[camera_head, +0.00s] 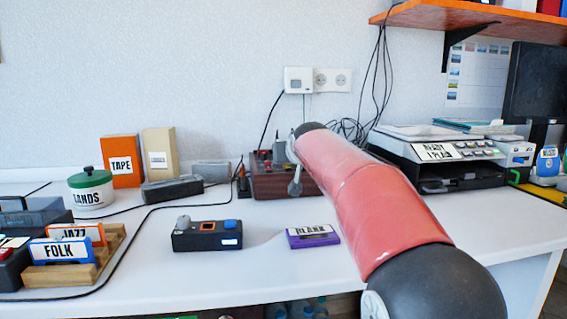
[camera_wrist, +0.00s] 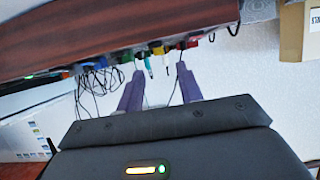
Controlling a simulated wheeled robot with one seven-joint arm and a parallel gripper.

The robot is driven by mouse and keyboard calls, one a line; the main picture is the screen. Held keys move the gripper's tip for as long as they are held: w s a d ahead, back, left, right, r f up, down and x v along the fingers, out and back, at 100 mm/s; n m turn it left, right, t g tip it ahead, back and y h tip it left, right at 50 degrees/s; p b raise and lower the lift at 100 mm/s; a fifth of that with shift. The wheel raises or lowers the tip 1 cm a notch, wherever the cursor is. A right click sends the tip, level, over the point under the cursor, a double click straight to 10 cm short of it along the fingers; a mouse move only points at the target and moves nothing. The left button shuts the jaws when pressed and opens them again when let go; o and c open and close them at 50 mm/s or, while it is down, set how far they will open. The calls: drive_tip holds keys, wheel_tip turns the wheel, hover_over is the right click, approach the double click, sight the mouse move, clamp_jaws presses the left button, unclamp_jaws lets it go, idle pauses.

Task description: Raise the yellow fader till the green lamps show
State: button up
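The wooden-sided mixer box (camera_head: 268,181) stands at the back of the white desk in the head view, partly hidden by my arm. In the wrist view its brown wooden side (camera_wrist: 120,32) crosses the top, tilted, with small coloured caps along its lower edge. A yellow cap (camera_wrist: 158,50) lies just beyond my fingertips, beside a red one. A small green glow (camera_wrist: 30,76) shows at the left.
Black cables (camera_head: 350,130) hang behind the mixer. A purple BLANK cassette (camera_head: 313,236) and a dark box with an orange button (camera_head: 207,235) lie in front. A printer-like machine (camera_head: 440,150) stands right.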

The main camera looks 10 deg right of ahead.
drive_tip(key=x, duration=0.6)
drive_tip(key=shift+w+f, duration=0.15)
clamp_jaws()
